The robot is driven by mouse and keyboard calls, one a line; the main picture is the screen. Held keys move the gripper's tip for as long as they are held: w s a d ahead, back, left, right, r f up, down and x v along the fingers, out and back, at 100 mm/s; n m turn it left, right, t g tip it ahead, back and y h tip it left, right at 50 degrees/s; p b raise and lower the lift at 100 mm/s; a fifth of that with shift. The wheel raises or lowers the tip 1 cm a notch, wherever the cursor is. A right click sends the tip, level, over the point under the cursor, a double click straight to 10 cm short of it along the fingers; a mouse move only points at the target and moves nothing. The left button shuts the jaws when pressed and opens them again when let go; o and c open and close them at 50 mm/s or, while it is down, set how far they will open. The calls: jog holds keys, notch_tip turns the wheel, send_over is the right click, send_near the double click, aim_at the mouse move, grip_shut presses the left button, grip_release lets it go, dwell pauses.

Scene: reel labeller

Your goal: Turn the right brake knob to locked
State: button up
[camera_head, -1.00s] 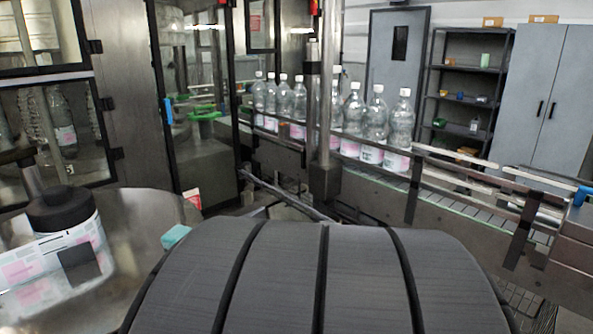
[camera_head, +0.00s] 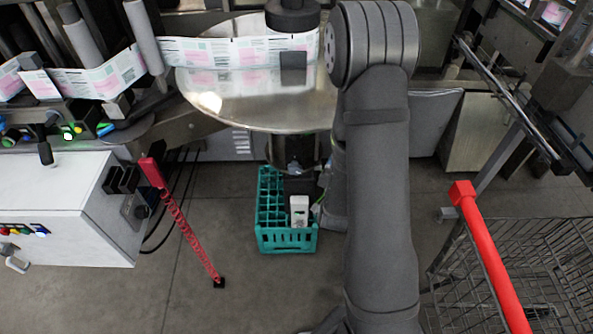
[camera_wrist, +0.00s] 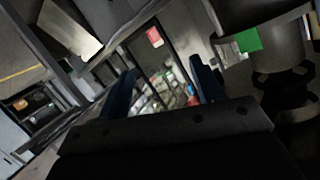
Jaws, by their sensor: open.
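My gripper shows in the wrist view (camera_wrist: 164,88), its two dark blue fingers wide apart with nothing between them. Bottles behind a dark-framed panel show blurred beyond the fingers. In the head view my grey arm covers the right of centre and my gripper is not seen. A round metal reel plate (camera_head: 235,108) carries a black hub (camera_head: 292,18) and a label web (camera_head: 240,50). I cannot make out a right brake knob for certain in either view. A small black knob (camera_head: 45,153) stands on the white control cabinet at the left.
A teal crate (camera_head: 287,238) stands on the floor below the plate. A wire cart with a red handle (camera_head: 490,255) is at the right. The floor at front left is clear.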

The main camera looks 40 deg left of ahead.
jog(key=s+a+f+n+y, duration=0.1)
jog(key=s+f, duration=0.1)
jog(key=s, duration=0.3)
jog(key=s+f+n+y, duration=0.1)
jog(key=s+f, duration=0.2)
jog(key=s, duration=0.1)
jog(key=n+y, duration=0.4)
jog(key=n, duration=0.1)
send_near(295, 170)
jog(key=x, duration=0.9)
jog(key=shift+w+a+f, duration=0.1)
jog(key=shift+w+a, duration=0.05)
jog(key=c, duration=1)
